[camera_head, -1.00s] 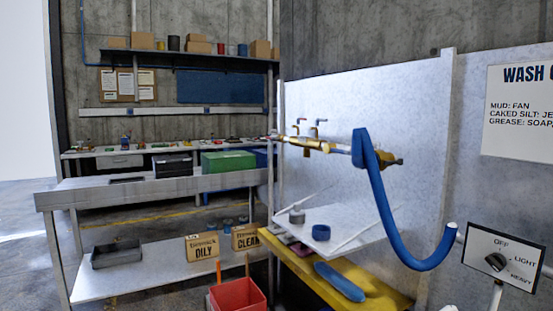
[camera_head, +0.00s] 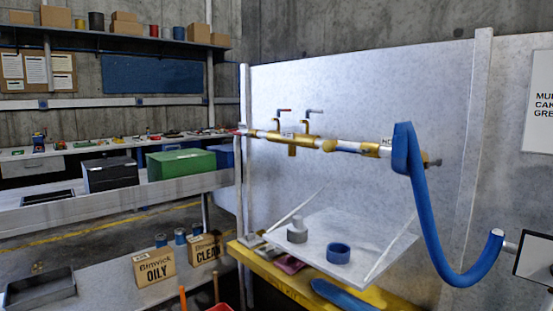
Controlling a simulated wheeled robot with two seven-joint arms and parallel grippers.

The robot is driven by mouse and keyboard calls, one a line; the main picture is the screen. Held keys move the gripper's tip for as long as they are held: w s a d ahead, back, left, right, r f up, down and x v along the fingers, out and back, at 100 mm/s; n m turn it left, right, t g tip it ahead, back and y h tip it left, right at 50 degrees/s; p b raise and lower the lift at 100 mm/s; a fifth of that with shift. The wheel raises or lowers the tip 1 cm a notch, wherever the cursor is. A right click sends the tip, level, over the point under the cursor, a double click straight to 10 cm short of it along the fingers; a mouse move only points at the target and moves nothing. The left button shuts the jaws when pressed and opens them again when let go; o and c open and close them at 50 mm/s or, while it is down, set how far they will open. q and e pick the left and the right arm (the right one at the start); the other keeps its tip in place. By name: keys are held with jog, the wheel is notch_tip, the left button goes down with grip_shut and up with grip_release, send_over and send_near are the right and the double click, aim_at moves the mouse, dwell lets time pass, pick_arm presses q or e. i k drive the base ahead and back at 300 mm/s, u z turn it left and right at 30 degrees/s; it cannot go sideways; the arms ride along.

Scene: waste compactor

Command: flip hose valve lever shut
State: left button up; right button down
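A brass pipe assembly (camera_head: 320,143) runs along the pale wash panel. Two small levers stand on top of it, one with a red end (camera_head: 285,111) and one with a blue-grey end (camera_head: 314,111). A further red part (camera_head: 239,132) shows at the pipe's left end. A blue hose (camera_head: 430,220) hangs in a loop from the pipe's right end. Which part is the hose valve lever is too small to tell. Neither of my grippers is in view.
A white tilted shelf (camera_head: 375,246) with a blue ring (camera_head: 338,253) juts out below the pipe, above a yellow ledge (camera_head: 272,283). A steel bench (camera_head: 100,215) stands at left with a green box (camera_head: 181,163). A dial panel (camera_head: 535,258) is at the right edge.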

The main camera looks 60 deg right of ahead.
aim_at(364, 151)
jog(key=z, duration=0.4)
jog(key=i, duration=1.2)
jog(key=z, duration=1.15)
jog(key=i, duration=0.3)
jog(key=z, duration=0.35)
